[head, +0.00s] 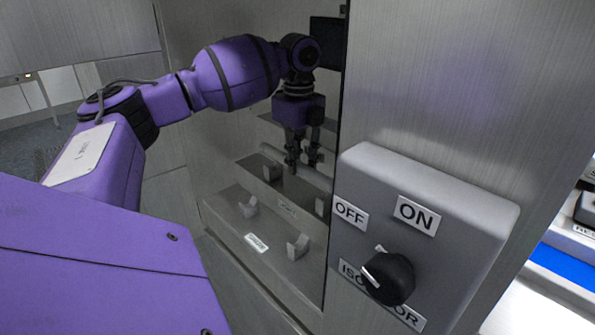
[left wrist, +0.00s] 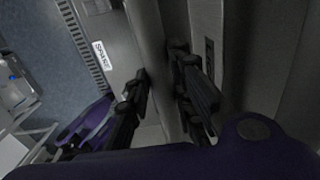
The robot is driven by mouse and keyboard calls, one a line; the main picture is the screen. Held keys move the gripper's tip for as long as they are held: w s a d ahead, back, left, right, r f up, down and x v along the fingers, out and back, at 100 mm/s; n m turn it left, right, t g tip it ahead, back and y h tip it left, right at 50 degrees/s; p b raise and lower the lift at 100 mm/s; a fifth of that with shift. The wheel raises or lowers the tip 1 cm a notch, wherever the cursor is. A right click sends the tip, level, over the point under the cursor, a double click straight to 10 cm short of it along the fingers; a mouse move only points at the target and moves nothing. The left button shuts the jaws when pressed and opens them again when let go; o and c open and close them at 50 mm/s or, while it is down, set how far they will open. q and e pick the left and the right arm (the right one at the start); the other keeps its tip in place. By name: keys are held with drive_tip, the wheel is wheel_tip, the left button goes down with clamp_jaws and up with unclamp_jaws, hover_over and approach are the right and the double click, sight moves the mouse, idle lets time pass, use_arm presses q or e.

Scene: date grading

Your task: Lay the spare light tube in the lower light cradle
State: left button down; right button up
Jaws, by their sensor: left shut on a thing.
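My left gripper (head: 303,160) reaches down into the cabinet recess, shut on a pale grey light tube (head: 321,176). In the left wrist view the tube (left wrist: 158,45) runs between the two dark fingers (left wrist: 163,92). The tube is above the stepped ledges, apart from the brackets as far as I can see. The front ledge has two empty grey brackets (head: 248,208) (head: 298,247). The step behind has two more brackets (head: 272,171) (head: 320,206), also empty. Which pair is the lower light cradle I cannot tell from the labels in the head view.
A grey isolator box (head: 440,215) with a black knob (head: 388,277) stands out from the panel right of the recess. A white label (head: 256,243) is on the front ledge. A label reading SPARE (left wrist: 102,54) shows in the left wrist view. The cabinet wall closes the recess's left side.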

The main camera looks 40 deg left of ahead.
sight(298, 161)
use_arm(q)
drive_tip(key=shift+f, duration=1.6)
drive_tip(key=c, duration=1.5)
unclamp_jaws()
drive_tip(key=shift+f, duration=0.1)
drive_tip(key=shift+c, duration=0.2)
wheel_tip(298, 161, up, 12)
drive_tip(key=shift+r, duration=0.15)
